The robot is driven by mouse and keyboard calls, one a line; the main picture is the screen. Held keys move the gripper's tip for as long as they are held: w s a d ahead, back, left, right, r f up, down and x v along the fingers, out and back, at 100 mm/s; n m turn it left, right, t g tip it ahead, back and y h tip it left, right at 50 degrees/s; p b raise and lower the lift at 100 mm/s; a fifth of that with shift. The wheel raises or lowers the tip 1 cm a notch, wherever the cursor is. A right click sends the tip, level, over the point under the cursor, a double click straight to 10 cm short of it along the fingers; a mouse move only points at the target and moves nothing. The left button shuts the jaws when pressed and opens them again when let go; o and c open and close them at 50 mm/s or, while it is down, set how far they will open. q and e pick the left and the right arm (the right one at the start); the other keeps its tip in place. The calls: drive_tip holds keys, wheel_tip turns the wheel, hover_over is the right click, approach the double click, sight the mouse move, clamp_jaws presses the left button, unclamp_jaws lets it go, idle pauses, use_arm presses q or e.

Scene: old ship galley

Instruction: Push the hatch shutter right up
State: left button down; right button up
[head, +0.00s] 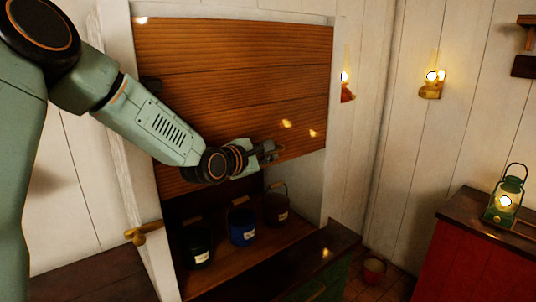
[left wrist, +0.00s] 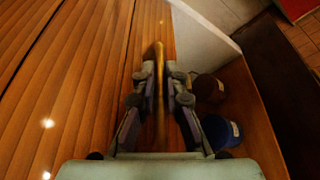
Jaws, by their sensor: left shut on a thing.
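The hatch shutter (head: 235,75) is a brown slatted wooden panel in a white frame. It covers the upper part of the hatch, and its lower edge hangs above an open gap. My left gripper (head: 268,151) is at the shutter's lower part, right of its middle. In the left wrist view, my left gripper (left wrist: 160,100) is shut on a narrow brass-coloured bar (left wrist: 159,60) along the shutter (left wrist: 85,75), which looks like its pull. The fingers hide part of the bar. My right gripper is not in view.
Inside the hatch stand a dark green pot (head: 197,245), a blue pot (head: 242,226) and a brown pot (head: 276,208). A dark-topped counter (head: 320,255) is in front. A green lantern (head: 506,195) stands on a red cabinet (head: 470,250) at right. A bucket (head: 373,270) sits on the floor.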

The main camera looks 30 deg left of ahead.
use_arm(q)
drive_tip(key=c, duration=1.8)
unclamp_jaws()
drive_tip(key=shift+w+a+r, duration=0.1)
drive_tip(key=shift+r, duration=0.2)
drive_tip(key=o, duration=0.4)
drive_tip(key=shift+s, duration=0.25)
drive_tip(key=shift+f, duration=0.1)
drive_tip(key=shift+s, duration=0.4)
drive_tip(key=v, duration=0.7)
